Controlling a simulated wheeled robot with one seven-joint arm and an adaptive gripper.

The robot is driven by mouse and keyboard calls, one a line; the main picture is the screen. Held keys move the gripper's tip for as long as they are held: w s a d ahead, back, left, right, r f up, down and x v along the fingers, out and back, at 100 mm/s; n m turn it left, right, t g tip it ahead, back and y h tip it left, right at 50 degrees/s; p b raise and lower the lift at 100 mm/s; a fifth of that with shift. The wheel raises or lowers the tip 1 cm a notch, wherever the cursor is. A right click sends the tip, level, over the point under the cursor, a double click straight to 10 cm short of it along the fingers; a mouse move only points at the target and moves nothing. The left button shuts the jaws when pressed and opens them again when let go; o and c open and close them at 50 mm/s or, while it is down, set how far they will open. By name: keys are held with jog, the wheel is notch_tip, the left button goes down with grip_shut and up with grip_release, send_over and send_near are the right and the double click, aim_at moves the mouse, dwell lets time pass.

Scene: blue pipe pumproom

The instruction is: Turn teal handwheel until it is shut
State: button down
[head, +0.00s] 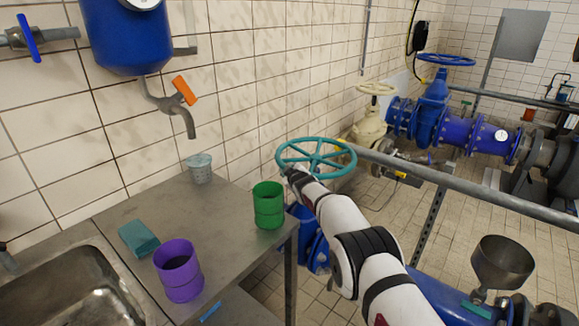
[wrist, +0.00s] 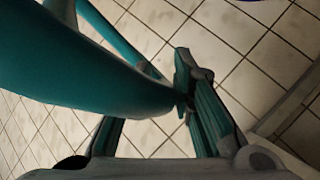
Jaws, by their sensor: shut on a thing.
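The teal handwheel (head: 300,146) lies roughly level past the right end of the metal table, on top of a blue valve body (head: 313,248). My white arm reaches up to its near rim from the lower right. My gripper (head: 288,172) is at the near left part of the rim, mostly hidden behind my arm in the head view. In the wrist view, my gripper (wrist: 183,100) is shut on the handwheel's thick teal rim (wrist: 85,65), which enters from the left. One finger shows at the rim's right side; the other finger's contact is hidden.
The metal table (head: 222,213) holds a green cup (head: 268,206), a purple cup (head: 179,271), a small grey cup (head: 200,168) and a teal sponge (head: 138,238). A grey rail (head: 460,180) runs behind my arm. A metal funnel (head: 501,262) stands at the lower right.

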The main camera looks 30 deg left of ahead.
jog(key=shift+s+a+r, duration=0.2)
jog(key=shift+a+r, duration=0.3)
jog(key=shift+r, duration=0.3)
jog(key=shift+a, duration=0.1)
jog(key=c, duration=1.6)
grip_release()
jog(key=shift+s+r, duration=0.1)
jog(key=shift+s, duration=0.05)
jog(key=shift+o, duration=0.8)
jog(key=shift+s+r, duration=0.1)
jog(key=shift+s, duration=0.05)
jog(key=shift+f, duration=0.35)
notch_tip(320, 180, up, 10)
